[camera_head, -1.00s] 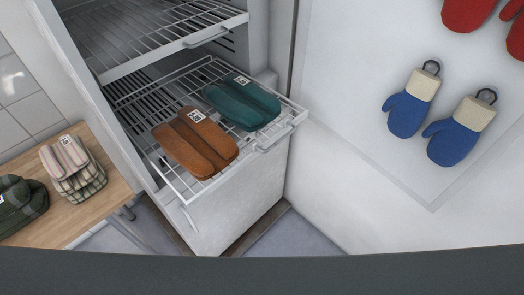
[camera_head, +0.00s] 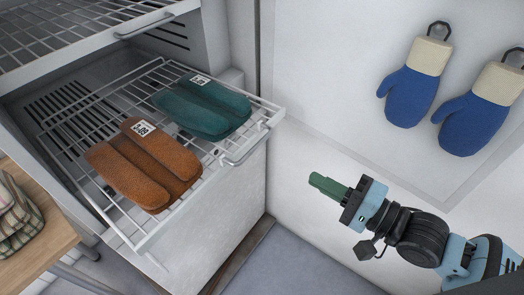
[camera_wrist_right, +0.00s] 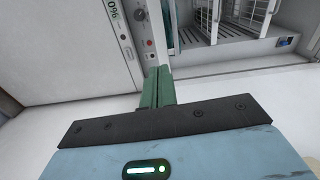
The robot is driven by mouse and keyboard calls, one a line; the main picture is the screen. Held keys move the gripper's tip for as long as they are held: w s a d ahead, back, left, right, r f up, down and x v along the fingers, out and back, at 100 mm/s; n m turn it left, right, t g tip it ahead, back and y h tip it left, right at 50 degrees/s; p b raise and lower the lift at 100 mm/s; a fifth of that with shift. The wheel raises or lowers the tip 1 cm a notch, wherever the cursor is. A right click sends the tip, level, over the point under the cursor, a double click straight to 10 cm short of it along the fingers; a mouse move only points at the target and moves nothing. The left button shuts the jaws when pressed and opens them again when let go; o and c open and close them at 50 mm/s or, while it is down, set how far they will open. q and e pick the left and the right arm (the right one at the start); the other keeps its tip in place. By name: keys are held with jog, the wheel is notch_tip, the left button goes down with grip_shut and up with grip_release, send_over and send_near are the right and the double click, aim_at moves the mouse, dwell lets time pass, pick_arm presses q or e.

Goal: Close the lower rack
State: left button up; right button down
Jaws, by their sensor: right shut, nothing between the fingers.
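The lower rack (camera_head: 88,102) is a white wire shelf pulled out of the white cabinet in the head view. It has a small handle (camera_head: 246,150) on its front edge. A brown folded item (camera_head: 140,170) and a teal folded item (camera_head: 205,108) lie on it, each with a white tag. My right gripper (camera_head: 328,186) is shut and empty, to the right of the rack and apart from it. Its green fingers also show together in the right wrist view (camera_wrist_right: 158,86). My left gripper is not in view.
An upper wire rack (camera_head: 75,35) sits above, inside the cabinet. Blue oven mitts (camera_head: 412,90) hang on the white panel at right. A wooden table (camera_head: 35,250) with a plaid item (camera_head: 15,220) stands at lower left. The space between my right gripper and the rack handle looks clear.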

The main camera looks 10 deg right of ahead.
pick_arm(q)
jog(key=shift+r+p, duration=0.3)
jog(key=shift+p, duration=0.15)
pick_arm(e)
send_near(251, 141)
jog(key=x, duration=0.7)
jog(key=shift+f, duration=0.1)
